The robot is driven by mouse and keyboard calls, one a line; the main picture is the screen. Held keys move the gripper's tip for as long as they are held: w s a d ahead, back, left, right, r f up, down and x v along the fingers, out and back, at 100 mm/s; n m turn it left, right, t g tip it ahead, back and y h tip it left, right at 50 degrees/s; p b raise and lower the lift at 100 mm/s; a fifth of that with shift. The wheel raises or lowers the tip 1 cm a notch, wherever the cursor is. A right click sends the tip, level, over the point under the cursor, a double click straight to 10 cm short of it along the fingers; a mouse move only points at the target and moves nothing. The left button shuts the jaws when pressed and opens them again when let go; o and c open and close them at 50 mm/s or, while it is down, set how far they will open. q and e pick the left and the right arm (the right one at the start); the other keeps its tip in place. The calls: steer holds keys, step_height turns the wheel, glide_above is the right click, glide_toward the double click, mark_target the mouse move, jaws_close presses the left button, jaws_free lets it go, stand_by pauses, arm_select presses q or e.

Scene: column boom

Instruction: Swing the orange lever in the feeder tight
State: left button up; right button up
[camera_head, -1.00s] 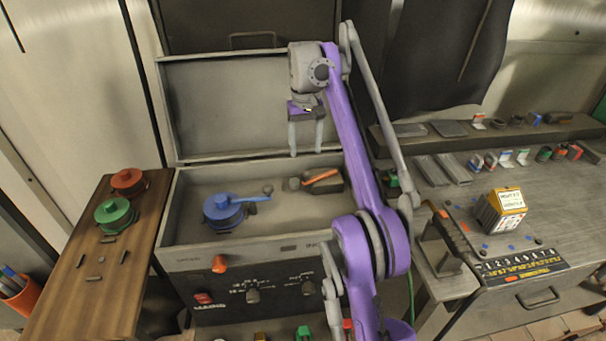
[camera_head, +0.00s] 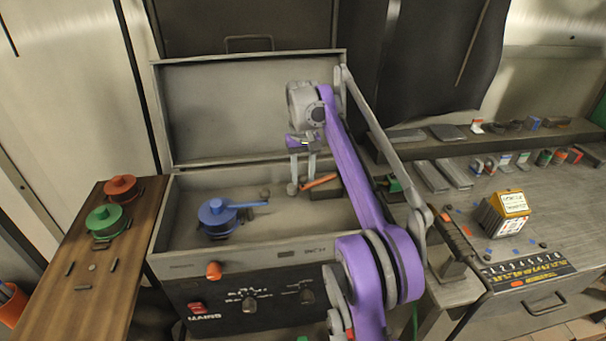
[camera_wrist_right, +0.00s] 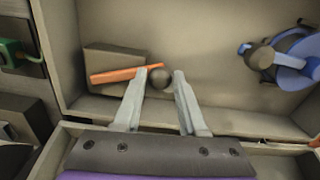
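The orange lever (camera_head: 318,181) sits on a dark block inside the open grey feeder case (camera_head: 170,215). It also shows in the right wrist view (camera_wrist_right: 115,75), with a dark round knob (camera_wrist_right: 161,78) beside its end. My right gripper (camera_head: 302,180) is over the lever's left end. In the right wrist view its two fingers (camera_wrist_right: 163,76) are apart, with the knob showing between their tips and the lever's end by the left fingertip. Whether a finger touches the lever I cannot tell. My left gripper is not in view.
A blue spool (camera_head: 217,216) with a blue arm lies in the case's left part. Red (camera_head: 121,187) and green (camera_head: 105,220) spools stand on the wooden board at left. The case's raised lid (camera_head: 250,110) stands behind. A cluttered bench is at right.

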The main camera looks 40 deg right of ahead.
jaws_close()
stand_by(1.1)
